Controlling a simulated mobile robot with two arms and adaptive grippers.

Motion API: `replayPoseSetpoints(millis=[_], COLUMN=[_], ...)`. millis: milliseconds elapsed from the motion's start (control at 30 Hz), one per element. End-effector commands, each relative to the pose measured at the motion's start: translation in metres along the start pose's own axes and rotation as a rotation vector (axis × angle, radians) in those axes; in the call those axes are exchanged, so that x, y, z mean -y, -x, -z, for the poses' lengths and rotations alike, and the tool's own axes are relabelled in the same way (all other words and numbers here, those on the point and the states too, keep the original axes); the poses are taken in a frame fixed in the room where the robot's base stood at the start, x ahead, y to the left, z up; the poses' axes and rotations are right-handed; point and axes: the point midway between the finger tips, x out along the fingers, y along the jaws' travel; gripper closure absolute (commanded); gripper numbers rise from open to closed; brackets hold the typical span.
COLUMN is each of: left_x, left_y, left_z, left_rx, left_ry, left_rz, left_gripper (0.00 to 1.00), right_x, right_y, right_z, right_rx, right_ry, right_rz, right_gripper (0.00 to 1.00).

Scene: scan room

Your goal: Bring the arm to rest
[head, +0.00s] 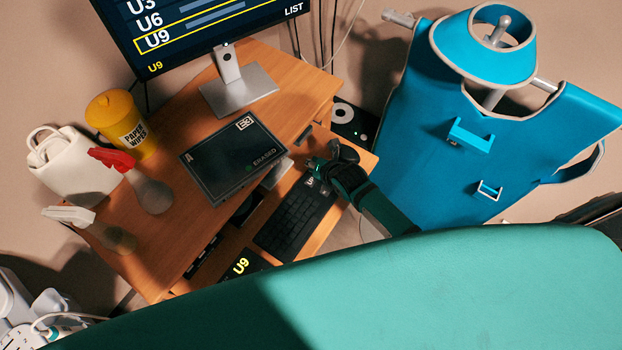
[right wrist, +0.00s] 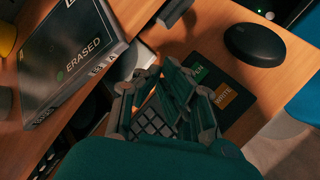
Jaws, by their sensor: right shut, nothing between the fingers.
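My right gripper (head: 331,163) is shut and empty above the right part of the wooden desk, by the far end of the black keyboard (head: 290,217). In the right wrist view the right gripper (right wrist: 168,80) shows with its fingers together, and keyboard keys show below them. My right arm reaches in from the lower right past the edge of the teal surface. My left gripper is in neither view.
A dark panel (head: 232,160) marked ERASED lies left of the gripper, below the monitor (head: 210,25). A black mouse (right wrist: 254,44) is close on the right. A blue apron (head: 440,140) hangs beyond. A broad teal surface (head: 400,290) fills the foreground.

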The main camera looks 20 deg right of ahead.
Motion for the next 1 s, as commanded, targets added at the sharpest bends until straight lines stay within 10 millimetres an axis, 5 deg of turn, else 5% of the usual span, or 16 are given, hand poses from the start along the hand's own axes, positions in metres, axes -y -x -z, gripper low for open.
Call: replayPoseSetpoints(millis=[667, 867, 1000], left_x=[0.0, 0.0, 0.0], left_y=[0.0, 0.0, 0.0], left_z=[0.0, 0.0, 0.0], left_rx=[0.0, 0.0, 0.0], left_ry=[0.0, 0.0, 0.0], left_rz=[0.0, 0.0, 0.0], left_gripper=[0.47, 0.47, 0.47], right_x=[0.0, 0.003, 0.011], right_y=[0.006, 0.049, 0.096], right_z=[0.004, 0.023, 0.037], right_rx=[-0.009, -0.052, -0.054], right_ry=[-0.067, -0.508, -0.94], right_rz=[0.008, 0.086, 0.188], right_gripper=[1.0, 1.0, 1.0])
